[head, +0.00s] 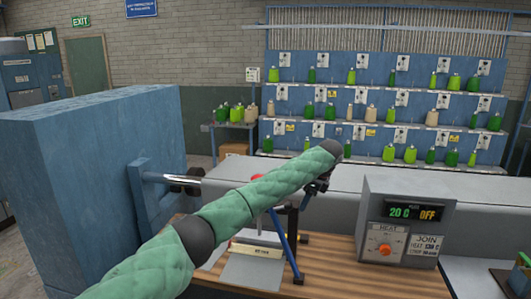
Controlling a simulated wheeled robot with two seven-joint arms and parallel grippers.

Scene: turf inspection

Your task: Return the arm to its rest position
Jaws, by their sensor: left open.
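My left arm, in a green quilted sleeve with dark joint bands, reaches from the bottom left up to the middle of the head view. My left gripper (318,188) is a small dark shape at the arm's far end, partly hidden behind the wrist. It is open, and I see nothing held in it. It hangs above the far part of the wooden bench, close to a dark upright post with a blue strut (287,245). Whether it touches the post I cannot tell. My right gripper is not in view.
A grey heat control box (405,222) reading "20 C" and "OFF" stands right on the wooden bench (335,272). A large blue cabinet (95,185) fills the left. A grey roller or beam (345,190) runs behind the bench.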

